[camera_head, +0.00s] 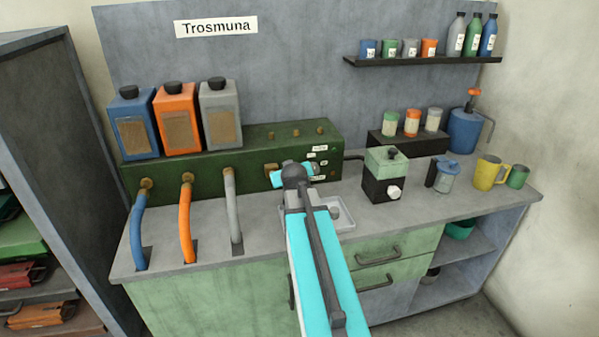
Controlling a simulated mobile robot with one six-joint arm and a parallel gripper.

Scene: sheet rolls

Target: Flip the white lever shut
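I cannot make out a white lever; it may be hidden behind my arm and gripper. My gripper (296,174) is at the front of the long green machine (255,140), near its right end. The wrist covers the fingers, so I cannot tell whether they are open or hold anything. A brass fitting (271,169) shows on the machine front just left of the gripper. Small white labels (319,149) are on the machine to the right of the gripper. A small tray (343,213) lies below, partly hidden by my arm.
Blue (138,232), orange (186,225) and grey (233,210) hoses run from the machine into the counter at left. A black and green grinder (385,174) with a white knob stands right of the gripper. Mugs and a jug stand farther right. Bare counter (415,212) lies before them.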

